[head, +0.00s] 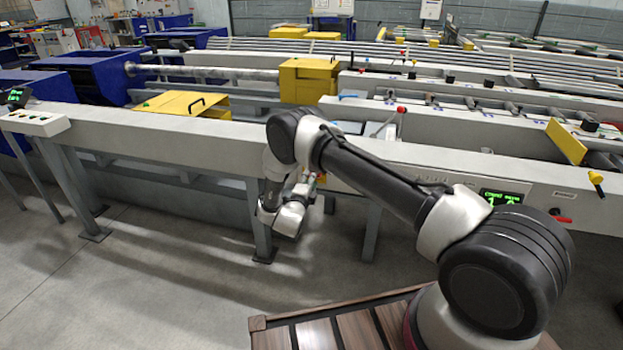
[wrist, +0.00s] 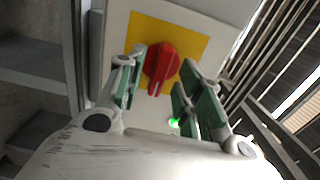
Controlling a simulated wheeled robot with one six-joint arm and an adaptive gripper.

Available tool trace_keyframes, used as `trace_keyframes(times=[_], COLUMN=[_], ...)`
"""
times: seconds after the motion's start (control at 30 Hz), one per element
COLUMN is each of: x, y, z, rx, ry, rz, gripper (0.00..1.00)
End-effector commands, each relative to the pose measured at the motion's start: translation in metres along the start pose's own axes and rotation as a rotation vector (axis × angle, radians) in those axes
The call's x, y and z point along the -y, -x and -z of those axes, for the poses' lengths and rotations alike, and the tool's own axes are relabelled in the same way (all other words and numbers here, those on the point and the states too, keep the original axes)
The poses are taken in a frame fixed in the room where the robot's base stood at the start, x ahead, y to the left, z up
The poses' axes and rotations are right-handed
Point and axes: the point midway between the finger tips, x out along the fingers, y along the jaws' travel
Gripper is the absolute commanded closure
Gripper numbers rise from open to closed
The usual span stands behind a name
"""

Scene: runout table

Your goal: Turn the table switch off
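The table switch is a red rotary knob (wrist: 160,62) on a yellow plate (wrist: 190,42), fixed to a light grey box (wrist: 228,10) in the wrist view. A raised grip bar on the knob points down toward my gripper. A green light (wrist: 173,123) glows on the box below the knob, partly beside a finger. My gripper (wrist: 158,92) is open, with its green-padded fingers on either side of the knob's lower part. I cannot tell whether they touch it. In the head view my gripper (head: 290,218) hangs low before the table's front beam, and the knob is hidden there.
The long runout table's front beam (head: 180,138) crosses the head view on grey legs. A button panel (head: 35,122) is at far left and a green-lit display (head: 502,198) at right. Yellow covers (head: 185,104) lie behind the beam. The floor (head: 150,270) in front is clear.

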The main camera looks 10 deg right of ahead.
Motion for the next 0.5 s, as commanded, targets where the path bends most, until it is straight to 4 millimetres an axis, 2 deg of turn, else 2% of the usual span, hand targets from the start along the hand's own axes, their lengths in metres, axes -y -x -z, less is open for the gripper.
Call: trace_keyframes(times=[0.2,0.43,0.47,0.5], x=[0.000,0.000,0.000,0.000], y=[-0.018,-0.019,-0.019,-0.019], z=[0.000,0.000,0.000,0.000], rx=[0.000,0.001,0.001,0.001], ry=[0.000,0.001,0.001,0.001], rz=[0.000,-0.001,-0.001,-0.001], gripper=[0.64,0.64,0.66,0.73])
